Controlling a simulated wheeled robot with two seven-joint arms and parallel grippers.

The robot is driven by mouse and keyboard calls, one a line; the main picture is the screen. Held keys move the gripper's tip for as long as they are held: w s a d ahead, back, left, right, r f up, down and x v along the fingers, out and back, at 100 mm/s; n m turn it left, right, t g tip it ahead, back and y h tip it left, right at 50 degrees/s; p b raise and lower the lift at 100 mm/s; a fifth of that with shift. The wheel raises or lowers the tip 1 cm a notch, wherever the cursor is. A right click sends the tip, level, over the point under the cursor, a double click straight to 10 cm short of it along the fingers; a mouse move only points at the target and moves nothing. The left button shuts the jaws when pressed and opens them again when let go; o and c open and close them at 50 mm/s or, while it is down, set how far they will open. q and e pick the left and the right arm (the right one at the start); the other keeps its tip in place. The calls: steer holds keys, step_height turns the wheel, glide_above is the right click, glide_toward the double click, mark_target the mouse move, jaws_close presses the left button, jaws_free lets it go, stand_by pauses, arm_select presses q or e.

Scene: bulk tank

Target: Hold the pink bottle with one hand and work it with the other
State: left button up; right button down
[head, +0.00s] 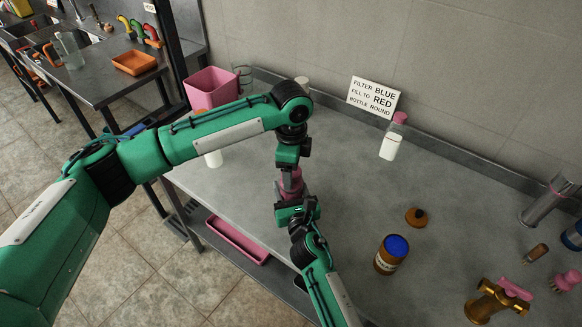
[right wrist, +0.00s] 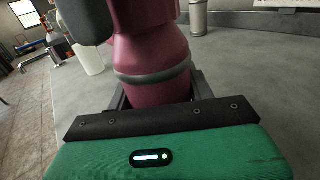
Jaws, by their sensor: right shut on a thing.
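The pink bottle (head: 291,183) is upright above the near left part of the grey table, between my two grippers. My right gripper (head: 294,203) is shut around its lower body. In the right wrist view the bottle (right wrist: 152,62) is dark pink with a grey band, between the dark jaws (right wrist: 155,98). My left gripper (head: 289,166) points down at the bottle's top from above. The top is hidden behind it, so I cannot tell whether its fingers are closed on it. Part of a dark gripper link shows at the upper left of the wrist view.
A sign (head: 373,96) and a white bottle with pink cap (head: 393,138) stand at the back. A brown jar with blue contents (head: 391,255), a brown lid (head: 416,217) and a brass fitting (head: 493,303) are to the right. A pink bin (head: 211,89) is behind my left arm.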

arm_select(q)
steer(key=shift+r, duration=0.1)
steer(key=shift+r, duration=2.2)
steer(key=shift+c, duration=0.4)
steer(key=r+n, duration=0.1)
steer(key=n, duration=0.3)
steer(key=shift+r, duration=0.35)
steer(key=n, duration=0.1)
steer(key=r+n, duration=0.1)
steer(key=n, duration=0.2)
steer(key=shift+r+n, duration=0.3)
steer(key=shift+r, duration=0.05)
steer(key=shift+f, duration=4)
steer(key=shift+c, duration=0.2)
